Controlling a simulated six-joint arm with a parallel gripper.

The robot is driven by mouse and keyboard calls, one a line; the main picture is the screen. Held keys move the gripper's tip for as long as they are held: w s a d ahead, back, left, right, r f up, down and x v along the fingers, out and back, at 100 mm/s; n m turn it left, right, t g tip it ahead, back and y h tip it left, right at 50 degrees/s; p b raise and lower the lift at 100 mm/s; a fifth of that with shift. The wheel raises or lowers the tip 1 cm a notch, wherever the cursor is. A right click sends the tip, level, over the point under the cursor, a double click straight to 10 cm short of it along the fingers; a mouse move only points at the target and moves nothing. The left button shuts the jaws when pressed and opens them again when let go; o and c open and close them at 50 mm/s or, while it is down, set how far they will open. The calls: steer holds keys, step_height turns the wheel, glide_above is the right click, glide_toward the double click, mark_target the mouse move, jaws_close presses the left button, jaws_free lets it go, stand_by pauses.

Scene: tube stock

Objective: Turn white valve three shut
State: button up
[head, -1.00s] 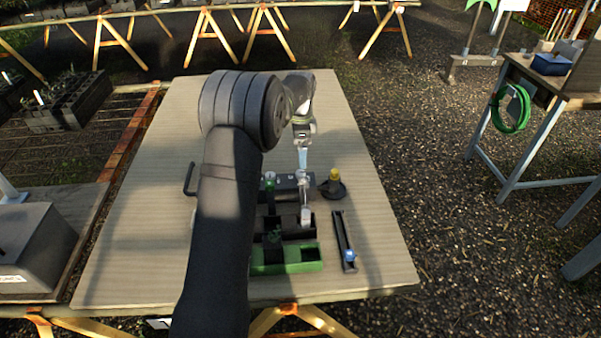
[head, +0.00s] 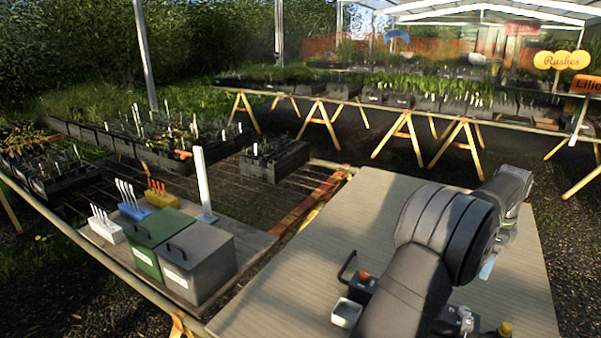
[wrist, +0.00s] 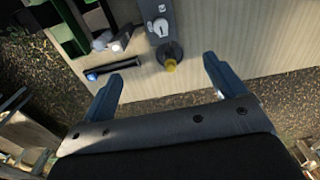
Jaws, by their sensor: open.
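A white-topped valve (wrist: 160,26) sits on a dark block (wrist: 156,6) with small white labels at the top of the wrist view. I cannot read its number for sure. What looks like the same white valve (head: 464,312) shows at the bottom of the head view, partly cut off. My gripper (wrist: 162,69) is open and empty, its two blue-grey fingers apart. In the picture, the white valve lies beyond the fingertips, between their lines. In the head view only a pale blue finger (head: 488,268) shows; my arm hides the rest.
A yellow knob on a round dark base (wrist: 170,64) stands near the white valve, between the finger lines. A black rail with a blue end (wrist: 108,70) lies left of it. A red-topped dark block (head: 363,282) and white box (head: 346,313) stand left of my arm.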

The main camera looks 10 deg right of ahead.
mark_target(465, 310)
steer(key=c, duration=0.7)
step_height(465, 310, down, 19)
steer(key=n, duration=2.9)
steer(key=shift+w+r, duration=0.1)
steer(key=c, duration=1)
